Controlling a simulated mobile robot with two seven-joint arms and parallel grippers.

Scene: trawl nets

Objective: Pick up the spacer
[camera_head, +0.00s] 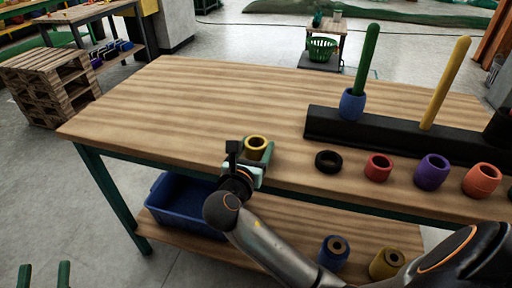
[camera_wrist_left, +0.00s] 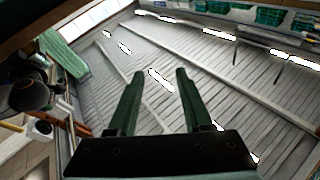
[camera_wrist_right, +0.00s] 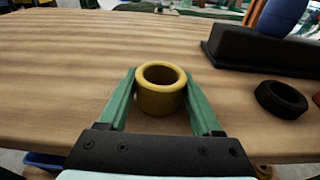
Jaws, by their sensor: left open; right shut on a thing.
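A yellow, hollow spacer (camera_head: 256,148) is at the front edge of the wooden table, left of the row of other rings. My right gripper (camera_head: 257,158) is shut on it. In the right wrist view the spacer (camera_wrist_right: 160,90) is upright between the two green fingers, its open top facing up. I cannot tell whether its bottom touches the tabletop. My left gripper (camera_head: 44,274) is at the bottom left of the head view, away from the table. In the left wrist view (camera_wrist_left: 158,100) its fingers are apart and empty.
A black base (camera_head: 400,145) carries a green post with a blue ring and a yellow post. Black (camera_head: 328,162), red (camera_head: 378,167), purple (camera_head: 432,171) and orange (camera_head: 481,180) rings line the front. A blue bin (camera_head: 185,207) is on the lower shelf. The tabletop's left half is clear.

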